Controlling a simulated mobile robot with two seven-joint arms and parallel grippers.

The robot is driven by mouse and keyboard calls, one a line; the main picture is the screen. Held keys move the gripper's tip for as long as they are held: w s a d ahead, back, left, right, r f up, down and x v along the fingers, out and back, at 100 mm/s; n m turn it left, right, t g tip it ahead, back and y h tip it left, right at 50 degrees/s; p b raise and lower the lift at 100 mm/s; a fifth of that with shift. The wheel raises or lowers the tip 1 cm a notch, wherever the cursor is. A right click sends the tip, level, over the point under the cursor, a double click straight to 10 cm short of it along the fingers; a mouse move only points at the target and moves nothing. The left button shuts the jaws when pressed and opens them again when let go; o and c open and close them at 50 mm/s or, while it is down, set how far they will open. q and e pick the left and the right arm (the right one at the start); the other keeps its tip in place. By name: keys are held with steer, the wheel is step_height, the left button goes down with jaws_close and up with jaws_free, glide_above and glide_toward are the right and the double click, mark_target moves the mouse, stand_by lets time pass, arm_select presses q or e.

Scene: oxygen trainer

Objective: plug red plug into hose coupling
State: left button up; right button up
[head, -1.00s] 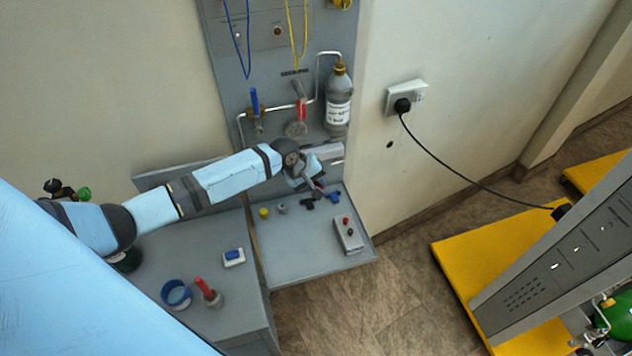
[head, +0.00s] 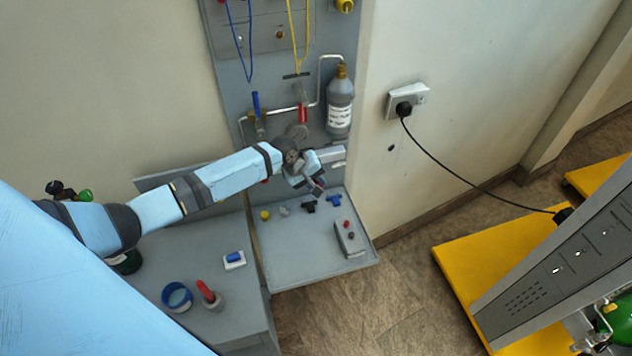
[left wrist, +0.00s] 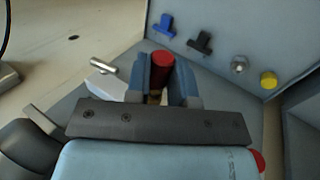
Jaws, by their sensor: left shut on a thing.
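The red plug (left wrist: 161,72) is a red cylinder between the two blue-grey fingers of my left gripper (left wrist: 165,80) in the left wrist view. The gripper is shut on it, and the plug's red end faces away from the wrist. In the head view the left gripper (head: 318,187) is above the back of the grey shelf, close to the wall panel, and the plug is too small to make out clearly. A small silver cylindrical fitting (left wrist: 102,66) lies left of the plug in the wrist view, apart from it. I cannot tell whether it is the hose coupling. My right gripper is out of view.
On the shelf (head: 300,262) are a yellow cap (head: 265,214), a black fitting (head: 309,206), a blue fitting (head: 334,200) and a grey box (head: 349,238) with knobs. A grey bottle (head: 340,105) hangs on the panel above.

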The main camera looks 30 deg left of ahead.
arm_select(q)
steer(key=shift+w+a, duration=0.35)
steer(key=shift+a, duration=0.05)
steer(key=o, duration=1)
steer(key=shift+c, duration=0.2)
steer(key=s+a+r+b, duration=0.3)
steer(key=s+a+r, duration=0.1)
steer(key=s+a, duration=0.5)
steer(key=shift+s+a+r, duration=0.2)
steer(key=shift+s+a, duration=0.15)
steer(key=shift+s, duration=0.55)
